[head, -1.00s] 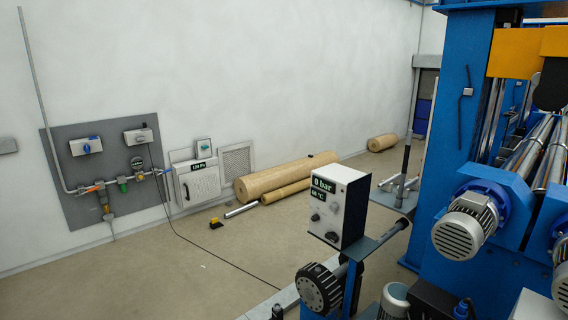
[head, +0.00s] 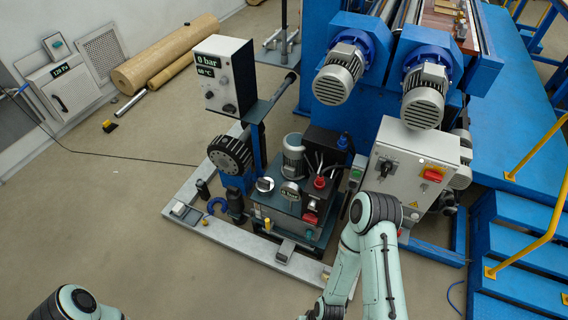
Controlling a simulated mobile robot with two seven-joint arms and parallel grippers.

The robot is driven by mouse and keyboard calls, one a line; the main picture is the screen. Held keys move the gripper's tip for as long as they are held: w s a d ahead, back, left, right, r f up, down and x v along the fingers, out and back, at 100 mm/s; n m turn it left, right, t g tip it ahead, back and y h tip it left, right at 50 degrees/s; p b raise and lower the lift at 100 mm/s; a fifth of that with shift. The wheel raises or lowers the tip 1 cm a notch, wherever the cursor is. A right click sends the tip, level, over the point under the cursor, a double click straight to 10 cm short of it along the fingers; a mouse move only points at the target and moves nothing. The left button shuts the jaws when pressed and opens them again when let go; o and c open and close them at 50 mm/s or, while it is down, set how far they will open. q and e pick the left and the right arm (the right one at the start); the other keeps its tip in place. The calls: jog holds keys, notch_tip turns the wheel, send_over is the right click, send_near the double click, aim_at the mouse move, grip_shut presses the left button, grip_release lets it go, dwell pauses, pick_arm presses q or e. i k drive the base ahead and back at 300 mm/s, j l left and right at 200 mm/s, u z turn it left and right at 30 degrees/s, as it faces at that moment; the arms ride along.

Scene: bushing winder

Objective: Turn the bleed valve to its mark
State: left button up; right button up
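The bleed valve cannot be told for certain. A hydraulic unit (head: 262,203) stands on the floor in the middle, with small fittings on its dark top. Among these are a red knob (head: 320,182), a red part (head: 309,218) at its front right and a yellow part (head: 267,224) at the front. No mark for a valve can be made out. My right arm stands in front of the unit's right side and bends down to the bottom edge; its gripper is not visible. Only a piece of my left arm shows at bottom left, with no gripper.
A display box (head: 222,76) reading 0 bar stands behind the unit. A grey control cabinet (head: 410,180) with a red switch is to the right, beside blue steps (head: 535,240). Rolls (head: 165,55) lie by the wall.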

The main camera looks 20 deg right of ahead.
aim_at(311, 218)
jog(key=j+z, duration=0.25)
jog(key=z, duration=0.25)
jog(key=k+j+z, duration=0.15)
jog(key=z, duration=0.35)
jog(key=k+j, duration=0.05)
